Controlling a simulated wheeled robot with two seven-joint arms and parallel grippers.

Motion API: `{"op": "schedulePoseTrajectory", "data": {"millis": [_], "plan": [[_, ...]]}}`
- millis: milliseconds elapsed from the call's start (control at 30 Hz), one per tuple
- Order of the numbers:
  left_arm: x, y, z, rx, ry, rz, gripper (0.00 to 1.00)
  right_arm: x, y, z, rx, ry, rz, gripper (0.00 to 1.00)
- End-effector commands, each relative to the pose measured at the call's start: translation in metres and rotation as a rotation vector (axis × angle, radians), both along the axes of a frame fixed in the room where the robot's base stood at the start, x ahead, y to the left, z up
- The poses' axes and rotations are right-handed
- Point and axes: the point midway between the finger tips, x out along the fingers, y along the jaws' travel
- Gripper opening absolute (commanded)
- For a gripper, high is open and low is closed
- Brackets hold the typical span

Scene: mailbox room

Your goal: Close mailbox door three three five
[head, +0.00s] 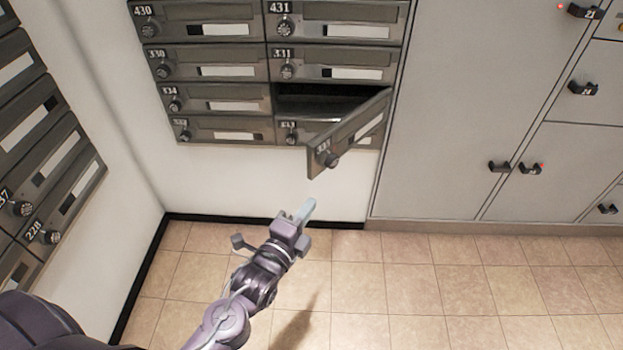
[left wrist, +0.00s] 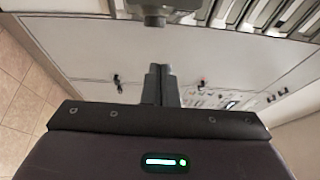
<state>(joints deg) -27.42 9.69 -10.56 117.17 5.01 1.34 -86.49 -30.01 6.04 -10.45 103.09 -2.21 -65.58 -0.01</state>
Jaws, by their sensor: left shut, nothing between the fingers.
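One mailbox door (head: 350,132) stands open in the head view, swung outward to the right of its dark opening (head: 322,103). Its number plate looks like 335, but it is small and slanted. My left gripper (head: 307,207) is below the open door and apart from it, with its fingers pointing up toward the door's lower edge. The gripper is shut and empty. In the left wrist view the closed fingers (left wrist: 160,85) show at the middle, with nothing between them. My right gripper is not in view.
Closed mailbox doors (head: 225,65) surround the opening, and another bank of boxes (head: 45,150) stands on the left wall. Large grey lockers (head: 470,100) with black handles fill the right. The tiled floor (head: 420,290) is clear.

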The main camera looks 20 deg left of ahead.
Motion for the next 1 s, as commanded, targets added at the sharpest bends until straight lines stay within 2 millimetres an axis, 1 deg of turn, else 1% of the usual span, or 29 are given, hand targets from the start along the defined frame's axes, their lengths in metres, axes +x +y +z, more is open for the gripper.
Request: {"op": "schedulePoseTrajectory", "data": {"millis": [33, 400, 433, 500, 700, 1000], "plan": [[0.01, -0.001, 0.002, -0.002, -0.006, 0.001, 0.0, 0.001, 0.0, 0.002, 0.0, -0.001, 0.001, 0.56], [0.085, -0.013, 0.001, -0.004, -0.002, 0.001, 0.0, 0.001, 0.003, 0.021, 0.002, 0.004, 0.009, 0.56], [0.088, -0.01, 0.0, -0.002, 0.0, 0.002, 0.0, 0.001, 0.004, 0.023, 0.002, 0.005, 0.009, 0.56], [0.091, 0.003, 0.0, 0.0, 0.002, 0.003, 0.0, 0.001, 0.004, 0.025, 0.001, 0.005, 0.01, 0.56], [0.098, 0.02, 0.0, -0.002, 0.001, 0.0, 0.0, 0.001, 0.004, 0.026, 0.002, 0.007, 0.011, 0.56], [0.099, 0.024, 0.0, -0.003, 0.002, -0.001, 0.0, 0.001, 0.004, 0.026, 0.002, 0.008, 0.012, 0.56]]}}
